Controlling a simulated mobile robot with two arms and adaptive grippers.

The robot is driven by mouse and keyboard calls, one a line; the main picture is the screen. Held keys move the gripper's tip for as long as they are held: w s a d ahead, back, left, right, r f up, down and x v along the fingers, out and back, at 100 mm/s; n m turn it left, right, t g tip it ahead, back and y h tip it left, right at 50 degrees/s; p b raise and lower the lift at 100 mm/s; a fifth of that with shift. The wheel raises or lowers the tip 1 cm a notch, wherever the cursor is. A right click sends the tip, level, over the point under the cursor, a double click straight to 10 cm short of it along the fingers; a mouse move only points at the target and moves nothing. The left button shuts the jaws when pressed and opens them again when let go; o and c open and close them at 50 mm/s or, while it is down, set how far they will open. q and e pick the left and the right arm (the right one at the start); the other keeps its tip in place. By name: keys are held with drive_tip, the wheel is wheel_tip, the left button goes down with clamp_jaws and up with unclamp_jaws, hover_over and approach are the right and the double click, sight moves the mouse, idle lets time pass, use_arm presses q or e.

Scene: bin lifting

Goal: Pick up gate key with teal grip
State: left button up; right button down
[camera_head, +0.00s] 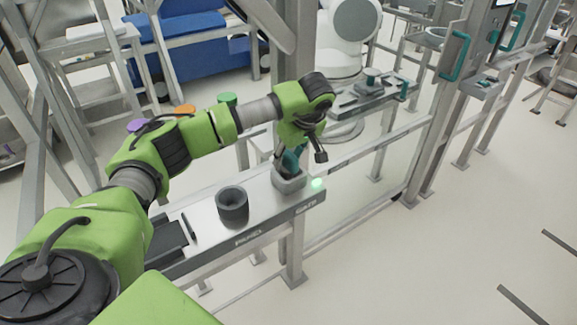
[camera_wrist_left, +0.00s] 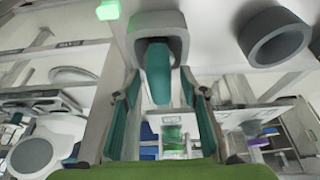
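The gate key's teal grip (camera_head: 291,160) stands up from a grey socket (camera_head: 289,181) at the right end of the metal bench. In the left wrist view the teal grip (camera_wrist_left: 158,75) points out of the socket (camera_wrist_left: 158,22) towards my gripper. My left gripper (camera_head: 297,148) is over the key in the head view and partly hides it. In the left wrist view my left gripper (camera_wrist_left: 160,82) is open, with a finger on each side of the teal grip and gaps between. The key's lower part is hidden in the socket. My right gripper is not in view.
A dark round cup-like holder (camera_head: 232,205) stands on the bench (camera_head: 262,218), left of the socket. A green light (camera_head: 317,183) glows at the bench's right end. A metal rail fence (camera_head: 350,150) runs behind it. The floor at the right is largely clear.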

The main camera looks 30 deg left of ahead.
use_arm(q)
clamp_jaws()
drive_tip(key=shift+r, duration=0.1)
drive_tip(key=shift+w+r+b, duration=0.1)
drive_tip(key=shift+r+b, duration=0.35)
drive_tip(key=shift+r, duration=0.05)
drive_tip(key=s+d+r+b, duration=0.1)
drive_tip(key=s+d+r, duration=0.4)
drive_tip(key=s+r, duration=0.7)
drive_tip(key=shift+s, duration=0.6)
drive_tip(key=shift+d+r, duration=0.1)
wheel_tip(320, 180, up, 6)
drive_tip(key=p, duration=0.5)
drive_tip(key=shift+p, duration=0.3)
